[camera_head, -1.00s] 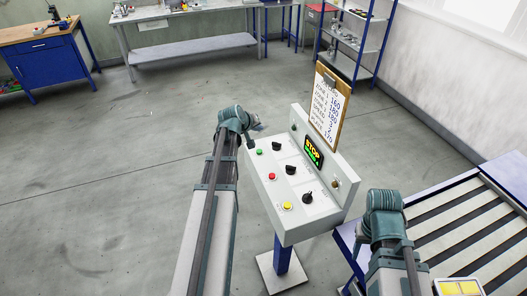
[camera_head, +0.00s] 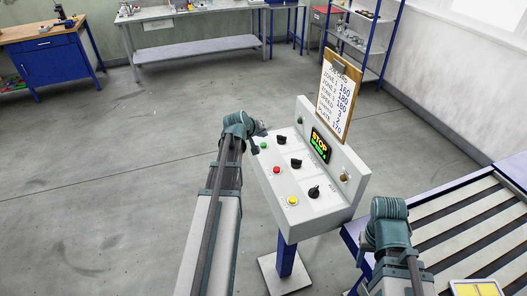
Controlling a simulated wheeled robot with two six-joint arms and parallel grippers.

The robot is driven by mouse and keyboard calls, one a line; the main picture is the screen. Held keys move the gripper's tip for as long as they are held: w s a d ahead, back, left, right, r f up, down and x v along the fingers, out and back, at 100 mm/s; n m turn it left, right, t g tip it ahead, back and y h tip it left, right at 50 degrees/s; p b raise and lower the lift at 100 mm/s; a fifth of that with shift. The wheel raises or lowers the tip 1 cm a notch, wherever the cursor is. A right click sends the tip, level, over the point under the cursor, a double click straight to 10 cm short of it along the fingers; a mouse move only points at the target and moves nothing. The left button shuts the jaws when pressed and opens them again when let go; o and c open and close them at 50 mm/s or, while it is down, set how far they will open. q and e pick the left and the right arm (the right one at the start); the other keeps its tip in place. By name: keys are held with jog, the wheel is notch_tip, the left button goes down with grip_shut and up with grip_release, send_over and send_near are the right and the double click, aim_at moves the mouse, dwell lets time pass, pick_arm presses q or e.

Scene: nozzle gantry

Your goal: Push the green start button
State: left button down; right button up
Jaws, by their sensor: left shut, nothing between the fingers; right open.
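The green start button (camera_head: 264,146) is at the far left end of the sloped top of a grey control panel (camera_head: 262,178). A red button (camera_head: 277,170), a yellow button (camera_head: 292,200) and black knobs (camera_head: 314,192) sit on the same face. A display (camera_head: 320,145) on the upright back reads STOP in yellow, with a green line below. My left gripper (camera_head: 257,138) is shut and empty, close beside the green button at the panel's far left corner. I cannot tell whether it touches the panel. My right gripper (camera_head: 364,255) is open, low at the right, partly hidden by its arm.
A clipboard (camera_head: 337,95) with handwritten numbers stands on the panel's back. A roller conveyor (camera_head: 460,225) lies to the right. A workbench (camera_head: 195,48), a blue cabinet (camera_head: 45,68) and a shelf rack (camera_head: 355,45) stand at the back. The floor on the left is clear.

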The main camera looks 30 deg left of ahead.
aim_at(263, 145)
pick_arm(q)
jog(key=shift+f+b, duration=0.55)
jog(key=shift+f, duration=0.4)
pick_arm(e)
jog(key=shift+f, duration=1)
pick_arm(q)
jog(key=shift+f, duration=0.1)
jog(key=shift+f+b, duration=0.3)
jog(key=shift+b, duration=0.1)
pick_arm(e)
jog(key=shift+f, duration=0.4)
